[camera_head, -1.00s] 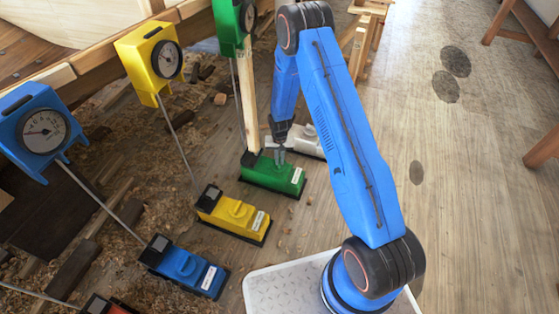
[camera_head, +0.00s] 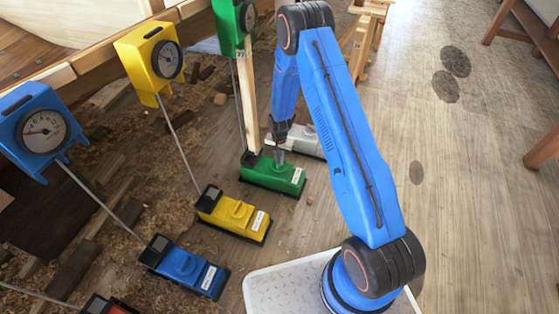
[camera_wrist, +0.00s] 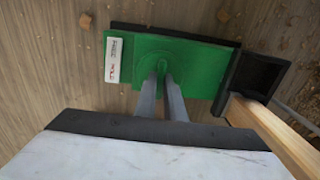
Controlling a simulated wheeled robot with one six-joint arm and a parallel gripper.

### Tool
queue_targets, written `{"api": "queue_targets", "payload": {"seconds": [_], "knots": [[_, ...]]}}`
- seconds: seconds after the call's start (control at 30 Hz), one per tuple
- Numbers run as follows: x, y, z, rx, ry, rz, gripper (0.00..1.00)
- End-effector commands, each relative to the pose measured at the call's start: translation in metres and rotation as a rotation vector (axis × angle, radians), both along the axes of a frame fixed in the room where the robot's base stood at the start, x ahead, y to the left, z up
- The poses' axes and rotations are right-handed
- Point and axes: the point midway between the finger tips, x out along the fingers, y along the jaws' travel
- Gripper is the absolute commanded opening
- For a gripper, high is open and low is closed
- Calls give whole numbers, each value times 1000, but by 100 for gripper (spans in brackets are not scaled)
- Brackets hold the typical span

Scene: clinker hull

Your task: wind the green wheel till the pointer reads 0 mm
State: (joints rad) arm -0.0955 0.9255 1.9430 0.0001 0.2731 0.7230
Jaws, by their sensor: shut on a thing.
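The green wheel (camera_wrist: 163,67) is a low round knob with a raised grip on top of a green box (camera_head: 285,177). In the wrist view my gripper (camera_wrist: 162,78) points down at it, its two grey fingers on either side of the raised grip. My gripper is shut on the green wheel; it also shows in the head view (camera_head: 279,157). A green dial gauge (camera_head: 236,20) stands on a rod behind the box. Its face is turned aside, partly cut off at the top, and I cannot read its pointer.
Yellow (camera_head: 235,215) and blue (camera_head: 187,267) boxes of the same kind stand nearer, with yellow (camera_head: 150,60) and blue (camera_head: 40,130) gauges to the left. A white box (camera_head: 305,140) is just behind the green one. A wooden post (camera_head: 250,100) rises close by.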

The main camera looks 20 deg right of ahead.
Motion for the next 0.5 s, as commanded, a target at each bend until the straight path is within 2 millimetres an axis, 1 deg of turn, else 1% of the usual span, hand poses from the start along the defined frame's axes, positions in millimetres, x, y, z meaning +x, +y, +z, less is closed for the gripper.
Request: {"api": "queue_targets", "payload": {"seconds": [0.1,0.13,0.17,0.2,0.5], "knots": [[0,0,0,0,0,0,0],[0,0,0,0,0,1,12],[0,0,0,0,0,1,19],[0,0,0,0,0,1,28],[0,0,1,0,0,1,28]]}}
